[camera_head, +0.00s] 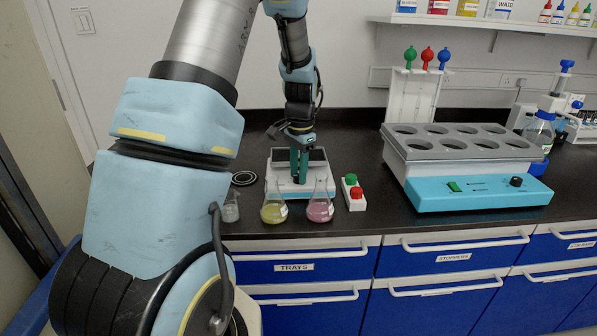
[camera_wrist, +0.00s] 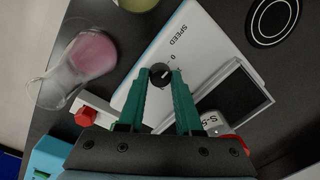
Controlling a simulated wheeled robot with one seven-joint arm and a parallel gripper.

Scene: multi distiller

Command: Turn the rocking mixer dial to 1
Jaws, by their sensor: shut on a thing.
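A white device (camera_head: 279,186) with a dark screen stands on the black counter, below my gripper (camera_head: 299,181). In the wrist view its white panel (camera_wrist: 193,32) carries the word SPEED, a 0 mark and a small round black dial (camera_wrist: 160,71). My gripper's green fingers are shut on this dial, one on each side of it. A light line shows on the dial's top, but which mark it points to is too small to tell. The fingers hide part of the panel and the other marks. In the head view the fingers hide the dial.
Flasks with yellow (camera_head: 274,210) and pink (camera_head: 319,209) liquid stand close in front, with a small clear flask (camera_head: 231,208) to the left. A red and green button box (camera_head: 354,200) is on the right. A larger blue-fronted unit (camera_head: 480,194) stands farther right.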

